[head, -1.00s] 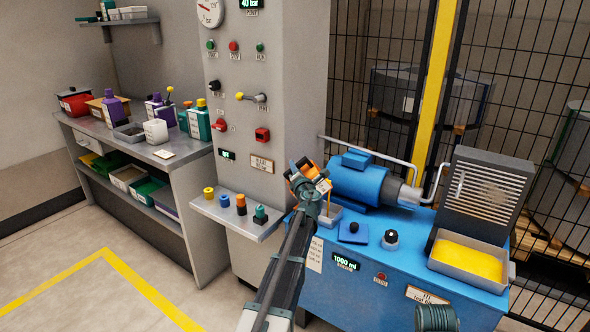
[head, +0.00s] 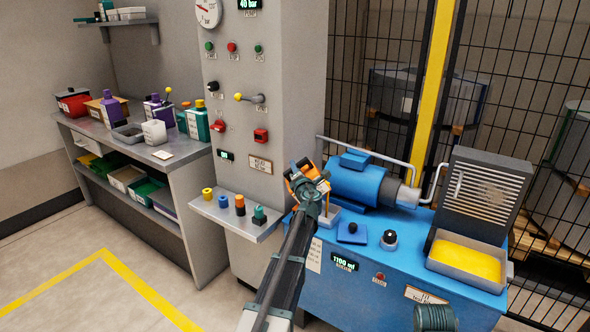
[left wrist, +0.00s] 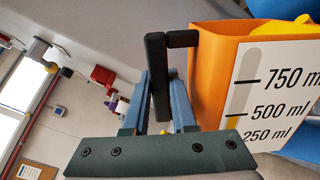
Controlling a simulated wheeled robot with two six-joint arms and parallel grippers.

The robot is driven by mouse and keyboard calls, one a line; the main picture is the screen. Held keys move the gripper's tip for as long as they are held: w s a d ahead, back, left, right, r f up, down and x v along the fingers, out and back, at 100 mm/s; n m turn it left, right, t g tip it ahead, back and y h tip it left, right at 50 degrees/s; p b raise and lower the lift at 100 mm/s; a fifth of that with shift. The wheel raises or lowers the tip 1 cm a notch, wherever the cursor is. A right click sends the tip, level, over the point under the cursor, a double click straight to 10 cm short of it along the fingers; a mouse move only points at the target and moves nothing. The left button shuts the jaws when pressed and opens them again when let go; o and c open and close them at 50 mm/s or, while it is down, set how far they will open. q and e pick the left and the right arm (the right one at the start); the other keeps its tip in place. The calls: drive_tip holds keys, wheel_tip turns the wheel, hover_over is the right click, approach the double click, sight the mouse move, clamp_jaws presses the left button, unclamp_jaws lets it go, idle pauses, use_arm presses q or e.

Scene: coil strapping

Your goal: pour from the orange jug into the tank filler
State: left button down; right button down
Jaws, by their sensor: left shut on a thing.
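The orange jug (head: 311,173) is held tilted above the left end of the blue tank. My left gripper (head: 308,190) is shut on its handle. In the left wrist view my gripper (left wrist: 158,95) has its fingers on either side of the black handle (left wrist: 157,65). That view shows the jug (left wrist: 210,60) with its white scale label and some yellow at its top. A thin yellow stream (head: 327,203) comes down from the jug toward the grey tank filler (head: 338,217), which my gripper partly hides.
The tank display (head: 344,262) reads 1100 ml. A blue motor (head: 358,182) stands right behind the filler. A tray of yellow liquid (head: 470,262) is at the right.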

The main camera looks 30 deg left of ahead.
use_arm(q)
drive_tip(key=shift+w+d+m, duration=0.1)
drive_tip(key=shift+w+m, duration=0.05)
drive_tip(key=shift+m, duration=0.15)
idle(0.7)
idle(0.3)
drive_tip(key=shift+s+a+f+n, duration=0.2)
drive_tip(key=shift+s+a+n, duration=0.1)
drive_tip(key=shift+n, duration=0.2)
drive_tip(key=shift+s+a+f+n+b, duration=0.1)
drive_tip(key=shift+s+a+n+b, duration=0.15)
drive_tip(key=shift+n, duration=0.45)
drive_tip(key=shift+s+a+f+n+b, duration=0.15)
drive_tip(key=shift+a+f+n+b, duration=0.1)
drive_tip(key=shift+f+n+b, duration=0.5)
drive_tip(key=shift+s+a+f+n+b, duration=0.1)
drive_tip(key=shift+f+n+b, duration=0.05)
drive_tip(key=shift+n, duration=0.35)
drive_tip(key=shift+s+a+f+n+b, duration=0.1)
drive_tip(key=shift+n+b, duration=0.05)
drive_tip(key=shift+n, duration=0.3)
drive_tip(key=f+n+b, duration=0.2)
drive_tip(key=shift+w+d+f+b, duration=0.15)
drive_tip(key=shift+w+f+b, duration=0.05)
drive_tip(key=shift+f+b, duration=0.2)
drive_tip(key=shift+d+f+n+b, duration=0.1)
drive_tip(key=shift+f+n+b, duration=0.65)
drive_tip(key=shift+n, duration=0.45)
